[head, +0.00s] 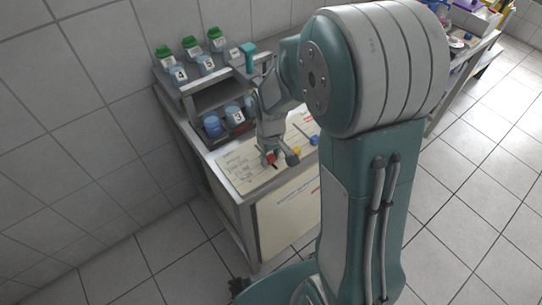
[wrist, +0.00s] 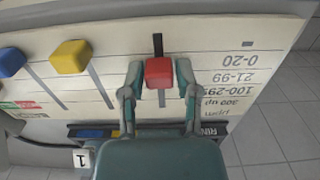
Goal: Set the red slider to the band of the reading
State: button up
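The red slider (wrist: 159,72) sits on a dark slot in a pale board (wrist: 225,40). Upside-down printed bands (wrist: 232,78) stand to its right in the wrist view: 0-20, 21-99, 100-299 and 300 up. The slider is roughly level with the 0-20 and 21-99 lines; I cannot tell which exactly. In the head view my gripper (head: 279,158) is down at the board, with the red slider (head: 270,157) partly hidden. I cannot make out a reading.
A yellow slider (wrist: 71,57) and a blue slider (wrist: 10,62) sit on slots to the left in the wrist view. A rack (head: 190,92) holds green-lidded jars (head: 190,45) above and blue jars (head: 212,125) below. Tiled floor lies right of the bench.

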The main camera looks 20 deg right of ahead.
aim_at(270, 156)
jog(key=shift+o, duration=0.3)
jog(key=shift+w+r, duration=0.1)
jog(key=shift+r, duration=0.35)
notch_tip(270, 156, up, 11)
dwell(0.4)
jog(key=s+r+m+t, duration=0.1)
jog(key=s+r, duration=0.3)
jog(key=s, duration=0.4)
jog(key=s+r+m+t, duration=0.2)
jog(key=s+r+t, duration=0.2)
jog(key=s, duration=0.4)
jog(key=shift+r+m+t, duration=0.3)
jog(key=shift+r, duration=0.15)
